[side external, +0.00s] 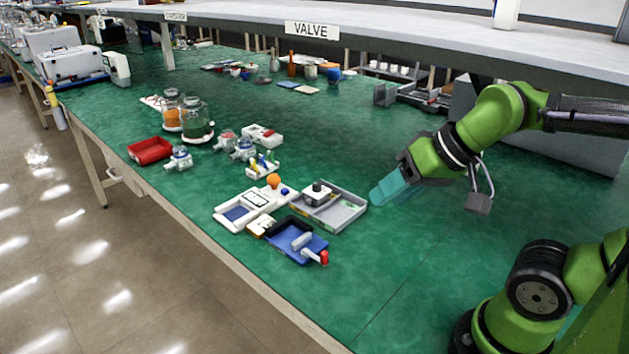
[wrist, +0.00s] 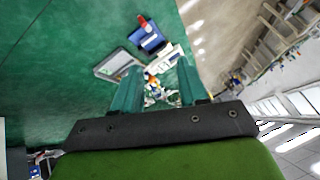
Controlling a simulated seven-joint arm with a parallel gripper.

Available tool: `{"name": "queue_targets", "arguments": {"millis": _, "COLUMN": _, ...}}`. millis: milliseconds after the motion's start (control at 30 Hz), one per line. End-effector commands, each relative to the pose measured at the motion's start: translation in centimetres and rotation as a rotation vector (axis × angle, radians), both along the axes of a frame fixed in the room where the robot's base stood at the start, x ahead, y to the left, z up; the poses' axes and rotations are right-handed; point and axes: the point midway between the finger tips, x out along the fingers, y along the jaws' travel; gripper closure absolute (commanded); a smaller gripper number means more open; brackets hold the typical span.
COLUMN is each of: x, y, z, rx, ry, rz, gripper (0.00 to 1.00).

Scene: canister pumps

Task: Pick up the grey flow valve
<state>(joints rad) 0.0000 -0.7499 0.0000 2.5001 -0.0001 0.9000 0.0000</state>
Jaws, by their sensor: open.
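My gripper (side external: 380,196) has teal fingers and hangs open over the table, to the right of a grey tray (side external: 347,219). In the wrist view its two fingers (wrist: 158,75) stand apart with nothing held between them. A small grey-white part with a black top (side external: 317,191) sits in the grey tray. A grey part with a red end (side external: 303,243) lies in a blue tray (side external: 284,240) in front. I cannot tell for sure which of these is the grey flow valve. The wrist view shows the blue tray (wrist: 150,42) and grey tray (wrist: 108,68) beyond the fingers.
A white tray (side external: 226,219) stands left of the grey one. Behind are an orange ball (side external: 273,180), small pump-like parts (side external: 180,157), a red tray (side external: 150,151) and jars (side external: 197,123). A shelf (side external: 400,45) marked VALVE overhangs the back.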

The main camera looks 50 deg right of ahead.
Motion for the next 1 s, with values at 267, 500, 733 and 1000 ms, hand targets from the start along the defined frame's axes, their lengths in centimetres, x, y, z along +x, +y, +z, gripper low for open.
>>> {"name": "queue_targets", "arguments": {"millis": 267, "x": 0.0, "y": 0.0, "z": 0.0, "rx": 0.000, "ry": 0.000, "rz": 0.000, "gripper": 0.22}}
{"name": "queue_targets", "arguments": {"millis": 500, "x": 0.0, "y": 0.0, "z": 0.0, "rx": 0.000, "ry": 0.000, "rz": 0.000, "gripper": 0.15}}
{"name": "queue_targets", "arguments": {"millis": 733, "x": 0.9, "y": -0.6, "z": -1.5, "rx": 0.002, "ry": 0.075, "rz": -0.023, "gripper": 0.15}}
{"name": "queue_targets", "arguments": {"millis": 1000, "x": 9.5, "y": -4.1, "z": -1.5, "rx": -0.035, "ry": 0.232, "rz": -0.054, "gripper": 0.15}}
